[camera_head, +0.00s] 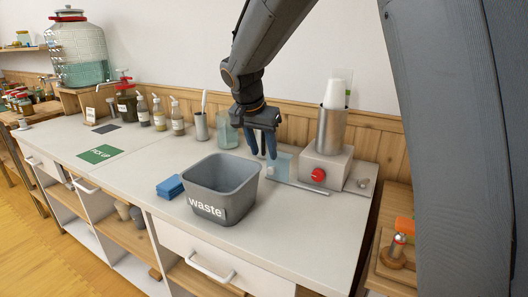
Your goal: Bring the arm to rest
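My arm comes in from the top right and bends down over the counter (310,222). My gripper (262,150) points down behind the grey waste bin (222,205). Its two dark blue fingers are apart, with nothing visible between them. A clear glass jar (227,132) stands just left of the fingers. A bluish translucent sheet or tray (283,166) lies just right of them. I cannot tell how far the fingertips are above the counter.
A dispenser with a red knob (318,174) and cups (337,92) stands right. A blue sponge (170,187) lies left of the bin. Bottles (177,117), a metal cup (201,126) and a large tapped jar (80,50) stand farther left. The counter around the green mat (101,154) is clear.

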